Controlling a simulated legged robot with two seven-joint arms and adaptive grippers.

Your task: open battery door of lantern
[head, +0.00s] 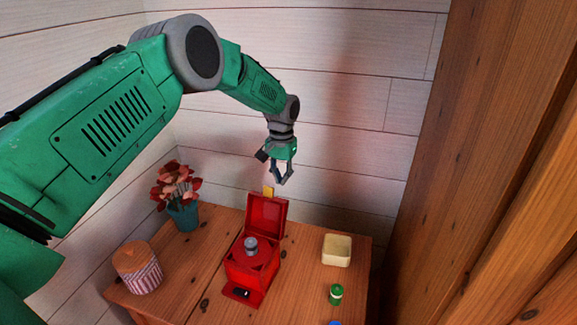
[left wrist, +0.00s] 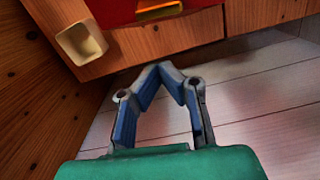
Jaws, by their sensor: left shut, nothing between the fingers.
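The red lantern (head: 252,265) stands on the wooden table, with a grey knob (head: 250,246) on top. A red door panel (head: 267,215) stands raised at its back, with a yellow tab (head: 268,191) at its upper edge. In the left wrist view, the red panel (left wrist: 115,10) and yellow tab (left wrist: 160,10) show at the top edge. My left gripper (head: 281,181) is above and just behind the panel, apart from it. Its fingers meet at the tips with nothing between them, as the left wrist view (left wrist: 158,70) shows. My right gripper is out of view.
On the table (head: 300,265) are a striped jar (head: 138,272) and flower pot (head: 183,214) at left, and a cream box (head: 337,250) and small green container (head: 336,294) at right. A blue object (head: 335,323) is cut off below. Plank walls stand behind.

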